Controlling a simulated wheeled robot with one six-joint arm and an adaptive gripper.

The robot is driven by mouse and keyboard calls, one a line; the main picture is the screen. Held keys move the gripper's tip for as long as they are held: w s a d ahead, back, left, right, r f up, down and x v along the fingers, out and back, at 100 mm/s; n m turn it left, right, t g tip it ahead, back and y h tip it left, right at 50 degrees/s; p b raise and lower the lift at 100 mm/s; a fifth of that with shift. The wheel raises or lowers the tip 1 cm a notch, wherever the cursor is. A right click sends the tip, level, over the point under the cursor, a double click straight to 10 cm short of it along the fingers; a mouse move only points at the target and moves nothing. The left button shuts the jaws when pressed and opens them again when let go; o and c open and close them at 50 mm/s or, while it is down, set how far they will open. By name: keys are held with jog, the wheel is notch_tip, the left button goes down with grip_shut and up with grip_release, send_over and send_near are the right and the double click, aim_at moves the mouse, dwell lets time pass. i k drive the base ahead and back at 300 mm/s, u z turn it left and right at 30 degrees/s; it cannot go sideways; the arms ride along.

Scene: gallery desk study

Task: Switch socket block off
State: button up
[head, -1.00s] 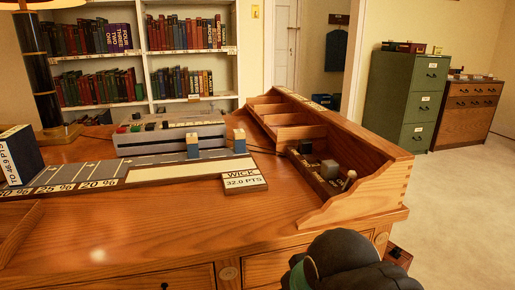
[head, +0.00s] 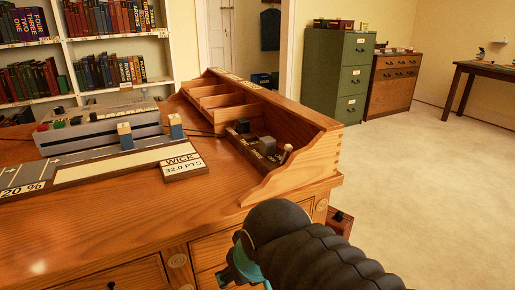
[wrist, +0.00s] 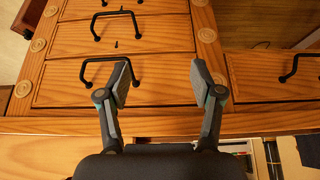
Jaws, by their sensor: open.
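I cannot make out for sure which thing is the socket block. A small reddish-brown box (head: 340,222) with a dark top piece shows beside the desk's right end, partly hidden behind the desk corner. No switch can be read on it. My gripper (wrist: 165,82) is open and empty in the wrist view, its two fingers wide apart in front of the wooden drawer fronts (wrist: 150,48) with black handles. In the head view my dark arm covers the lower middle, and only part of the gripper shows by the desk front.
The wooden desk (head: 110,222) carries a grey device (head: 100,130) with coloured keys, a WICK sign (head: 183,165) and a raised organizer (head: 318,150) holding small blocks. A green filing cabinet (head: 338,75) and a brown drawer unit (head: 390,85) stand behind. The carpet (head: 430,190) at right is clear.

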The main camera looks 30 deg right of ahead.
aim_at(288, 147)
jog(key=u, duration=0.7)
jog(key=k, duration=0.35)
jog(key=z, duration=0.75)
